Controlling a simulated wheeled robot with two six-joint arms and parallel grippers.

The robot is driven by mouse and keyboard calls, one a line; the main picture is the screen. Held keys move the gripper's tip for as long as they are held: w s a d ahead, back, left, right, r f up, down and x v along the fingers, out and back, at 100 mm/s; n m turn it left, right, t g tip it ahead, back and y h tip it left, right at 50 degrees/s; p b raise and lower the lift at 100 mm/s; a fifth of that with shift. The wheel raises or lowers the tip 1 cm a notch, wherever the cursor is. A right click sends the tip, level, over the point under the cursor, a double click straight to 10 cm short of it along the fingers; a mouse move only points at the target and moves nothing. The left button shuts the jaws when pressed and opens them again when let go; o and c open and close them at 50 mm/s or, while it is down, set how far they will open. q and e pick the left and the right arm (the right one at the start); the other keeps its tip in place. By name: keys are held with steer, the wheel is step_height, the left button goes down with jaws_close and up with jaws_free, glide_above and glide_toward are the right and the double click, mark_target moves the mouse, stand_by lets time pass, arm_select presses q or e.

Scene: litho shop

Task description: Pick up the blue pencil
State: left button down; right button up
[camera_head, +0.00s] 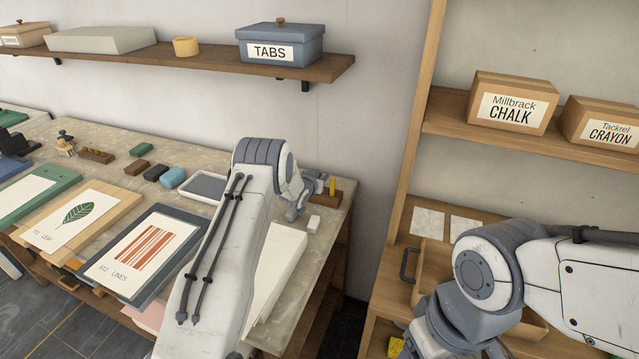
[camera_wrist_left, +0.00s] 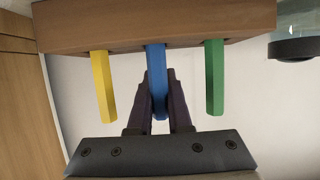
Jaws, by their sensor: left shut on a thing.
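The blue pencil (camera_wrist_left: 155,62) stands in a brown wooden block (camera_wrist_left: 225,20), between a yellow pencil (camera_wrist_left: 103,85) and a green pencil (camera_wrist_left: 214,80). My left gripper (camera_wrist_left: 160,92) is shut on the blue pencil, one dark finger on each side of it. The pencil's other end is still in the block. In the head view my left gripper (camera_head: 300,207) is at the right end of the workbench, beside the block (camera_head: 343,193). The yellow pencil (camera_head: 332,186) shows there, while the blue one is hidden. My right gripper is out of view.
The workbench (camera_head: 215,150) carries framed prints, small blocks, a grey tray (camera_head: 203,188) and a small white block (camera_head: 313,223) near the gripper. A wall shelf (camera_head: 180,65) hangs above. A wooden shelf unit (camera_head: 400,190) stands right, with my right arm in front.

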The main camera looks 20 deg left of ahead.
arm_select(q)
steer(key=shift+r, duration=0.15)
step_height(320, 180, up, 4)
steer(key=shift+f+b, duration=0.15)
steer(key=shift+b, duration=0.65)
steer(key=s+d+r+b, duration=0.3)
steer(key=s+d+r, duration=0.3)
steer(key=d, duration=0.3)
steer(key=shift+s+d+r, duration=0.2)
steer(key=shift+d+r, duration=0.2)
steer(key=shift+r, duration=0.15)
